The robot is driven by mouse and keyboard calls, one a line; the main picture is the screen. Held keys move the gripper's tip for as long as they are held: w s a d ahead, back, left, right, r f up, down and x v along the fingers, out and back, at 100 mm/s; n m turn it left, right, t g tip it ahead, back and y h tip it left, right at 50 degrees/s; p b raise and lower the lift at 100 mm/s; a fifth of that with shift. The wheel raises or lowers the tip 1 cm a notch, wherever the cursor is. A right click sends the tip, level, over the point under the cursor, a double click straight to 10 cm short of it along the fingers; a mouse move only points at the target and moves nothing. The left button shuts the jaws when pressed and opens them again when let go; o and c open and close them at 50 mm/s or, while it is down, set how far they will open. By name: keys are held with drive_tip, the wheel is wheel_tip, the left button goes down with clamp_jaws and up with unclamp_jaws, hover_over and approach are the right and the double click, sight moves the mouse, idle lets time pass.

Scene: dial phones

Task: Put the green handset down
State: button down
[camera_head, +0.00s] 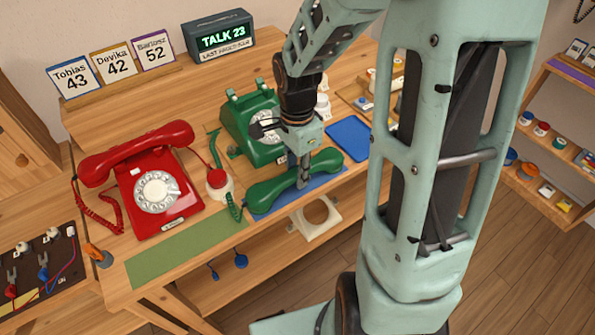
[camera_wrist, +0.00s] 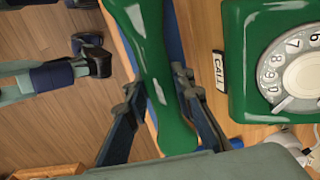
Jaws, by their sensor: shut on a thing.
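The green handset (camera_head: 275,190) lies across the front of the desk, over a blue mat (camera_head: 330,181). My gripper (camera_head: 303,182) is shut on the handset near its middle. In the wrist view the handset (camera_wrist: 158,75) runs between the two fingers of my gripper (camera_wrist: 158,92). I cannot tell whether the handset touches the mat. The green phone (camera_head: 245,118) stands behind it with its cradle empty, partly hidden by my arm. In the wrist view the green phone's body (camera_wrist: 245,65) and dial show at the right. A coiled green cord (camera_head: 233,205) hangs at the handset's left end.
A red phone (camera_head: 158,188) with its handset on its cradle stands to the left. A red-topped button (camera_head: 217,179) sits between the phones. A green mat (camera_head: 180,250) lies bare at the front left. A display (camera_head: 220,41) reads "TALK 23". Number cards (camera_head: 113,63) stand behind.

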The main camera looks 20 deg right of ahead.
drive_tip(key=c, duration=1.7)
unclamp_jaws()
drive_tip(key=shift+f, duration=0.1)
drive_tip(key=shift+o, duration=0.2)
wheel_tip(320, 180, up, 12)
drive_tip(key=p, duration=0.2)
drive_tip(key=shift+r, duration=0.2)
drive_tip(key=shift+w, duration=0.1)
